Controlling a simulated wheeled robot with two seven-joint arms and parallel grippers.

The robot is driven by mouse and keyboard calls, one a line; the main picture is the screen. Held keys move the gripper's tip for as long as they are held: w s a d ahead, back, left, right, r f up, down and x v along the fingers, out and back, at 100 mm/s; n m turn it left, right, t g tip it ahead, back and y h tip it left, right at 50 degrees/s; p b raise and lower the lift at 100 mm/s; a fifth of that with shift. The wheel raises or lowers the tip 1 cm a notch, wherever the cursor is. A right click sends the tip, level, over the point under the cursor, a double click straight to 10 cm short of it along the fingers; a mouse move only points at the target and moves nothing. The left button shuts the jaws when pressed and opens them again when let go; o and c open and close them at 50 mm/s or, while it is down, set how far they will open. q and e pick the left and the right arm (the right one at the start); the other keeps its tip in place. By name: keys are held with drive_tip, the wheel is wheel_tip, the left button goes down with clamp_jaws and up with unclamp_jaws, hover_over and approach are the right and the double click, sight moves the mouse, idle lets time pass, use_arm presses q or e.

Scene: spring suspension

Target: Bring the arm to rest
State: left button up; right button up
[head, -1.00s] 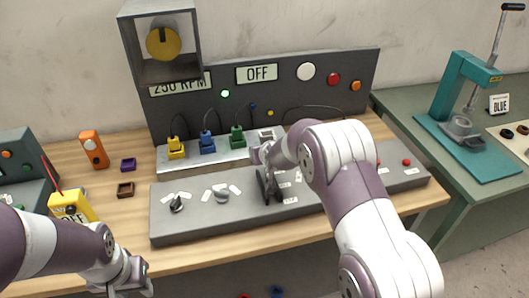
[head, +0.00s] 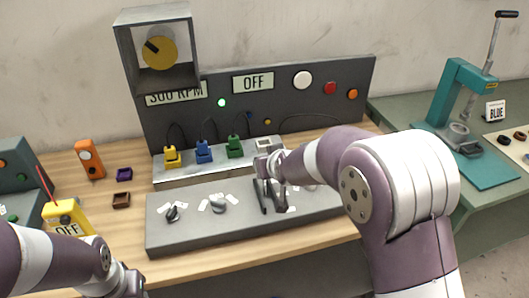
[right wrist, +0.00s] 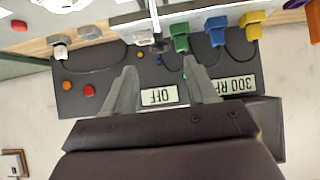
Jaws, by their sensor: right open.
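My right gripper (head: 272,197) is open and empty, over the grey control panel (head: 160,236) on the wooden bench. Its two fingers also show spread apart in the right wrist view (right wrist: 160,85), with the back panel and its OFF sign between and beyond them. My right arm (head: 350,180) reaches in from the right and covers the right part of the control panel. My left gripper (head: 130,285) is at the bottom left edge, mostly cut off, so its jaws do not show clearly. My left arm (head: 60,262) lies in front of a yellow meter reading OFF (head: 68,220).
Yellow (head: 172,156), blue (head: 204,151) and green (head: 235,146) plugs stand on a raised ledge. The upright back panel (head: 300,115) carries a 300 RPM sign (head: 176,95) and lit green lamp (head: 221,103). A teal press (head: 455,90) stands on the right table.

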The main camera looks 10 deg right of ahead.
drive_tip(key=s+d+f+g, duration=0.1)
drive_tip(key=s+f+g, duration=0.3)
drive_tip(key=s, duration=0.8)
drive_tip(key=s+d+f+g, duration=0.1)
drive_tip(key=s+f+g, duration=0.2)
drive_tip(key=s, duration=1)
drive_tip(key=shift+d+f+g, duration=0.15)
drive_tip(key=shift+f+g, duration=0.2)
drive_tip(key=shift+g, duration=0.65)
